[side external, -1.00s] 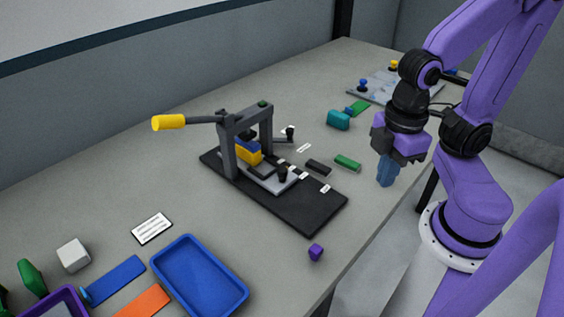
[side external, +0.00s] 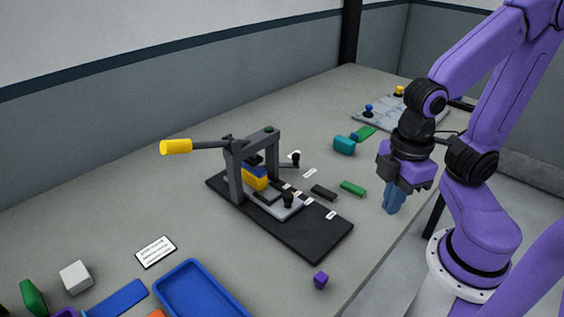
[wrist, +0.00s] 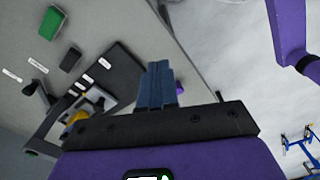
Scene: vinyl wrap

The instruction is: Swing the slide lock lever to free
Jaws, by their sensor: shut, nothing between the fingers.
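A press-like fixture stands on a black base plate (side external: 305,237), with a grey upright frame (side external: 236,175) and a long lever with a yellow handle (side external: 176,147) reaching left. A small dark lever with a black knob (side external: 295,157) sticks out at the frame's right; I take it for the slide lock lever. A second black knob (side external: 288,198) stands on the grey slide plate (side external: 275,206). White labels lie near both; their text is too small to read. My gripper (side external: 394,202), with blue fingers, is shut and empty, right of the fixture and apart from it. Its fingers (wrist: 160,85) also show in the wrist view.
A small purple block (side external: 321,280) sits near the table edge. A blue tray (side external: 205,293) is at the front left.

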